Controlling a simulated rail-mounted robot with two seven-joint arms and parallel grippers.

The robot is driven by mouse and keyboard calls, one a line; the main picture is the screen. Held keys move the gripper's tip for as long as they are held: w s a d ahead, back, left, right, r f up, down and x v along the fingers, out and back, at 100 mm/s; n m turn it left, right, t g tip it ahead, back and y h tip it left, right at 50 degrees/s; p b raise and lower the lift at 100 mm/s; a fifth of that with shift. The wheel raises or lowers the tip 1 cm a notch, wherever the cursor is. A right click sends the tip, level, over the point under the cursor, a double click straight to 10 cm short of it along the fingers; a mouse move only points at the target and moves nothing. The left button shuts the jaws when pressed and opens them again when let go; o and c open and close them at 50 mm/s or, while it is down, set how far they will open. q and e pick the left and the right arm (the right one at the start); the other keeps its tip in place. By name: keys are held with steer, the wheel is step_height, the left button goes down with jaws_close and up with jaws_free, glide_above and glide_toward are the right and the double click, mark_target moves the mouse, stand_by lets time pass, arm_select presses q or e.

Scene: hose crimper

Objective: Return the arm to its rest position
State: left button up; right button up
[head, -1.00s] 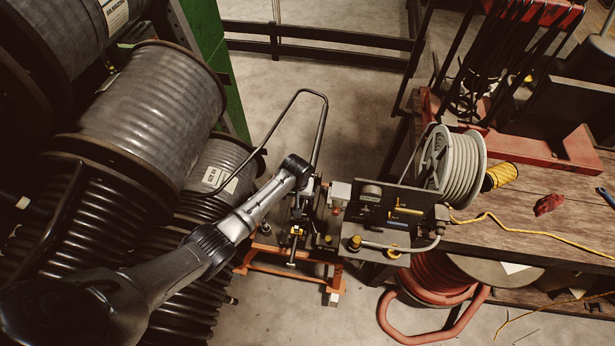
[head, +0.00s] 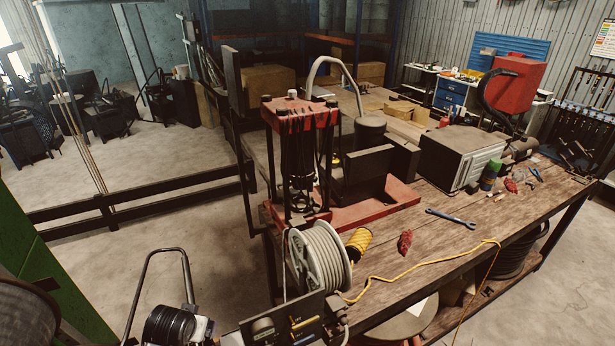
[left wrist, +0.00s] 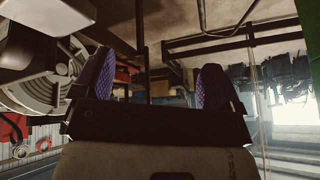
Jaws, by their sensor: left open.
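My left gripper (left wrist: 155,80) shows in the left wrist view. Its two fingers with purple-patterned pads stand wide apart and nothing is between them. In the head view the gripper itself is out of sight; a dark rounded part at the bottom left, beside the bent metal bar (head: 147,285), looks like a piece of my left arm. The crimper's control panel (head: 290,326) is cut off by the bottom edge. My right gripper is in neither view.
A wooden bench (head: 455,245) carries a grey hose reel (head: 325,255), a yellow spool (head: 359,243), a red-framed press (head: 300,115) and a wrench (head: 451,218). A dark rail (head: 140,195) crosses the left.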

arm_select(q)
steer(key=s+d+r+m+t+h+p, duration=0.1)
steer(key=s+d+r, duration=0.25)
steer(key=s, duration=0.55)
steer(key=s+d+r+t+p, duration=0.1)
steer(key=s+d+r+p, duration=0.2)
steer(key=s, duration=0.6)
steer(key=s+f+g, duration=0.2)
steer(key=s+f, duration=0.2)
steer(key=s, duration=0.5)
steer(key=s+f+g, duration=0.2)
steer(key=s+f, duration=0.2)
steer(key=s, duration=0.5)
steer(key=shift+d+p, duration=0.3)
steer(key=shift+d, duration=0.1)
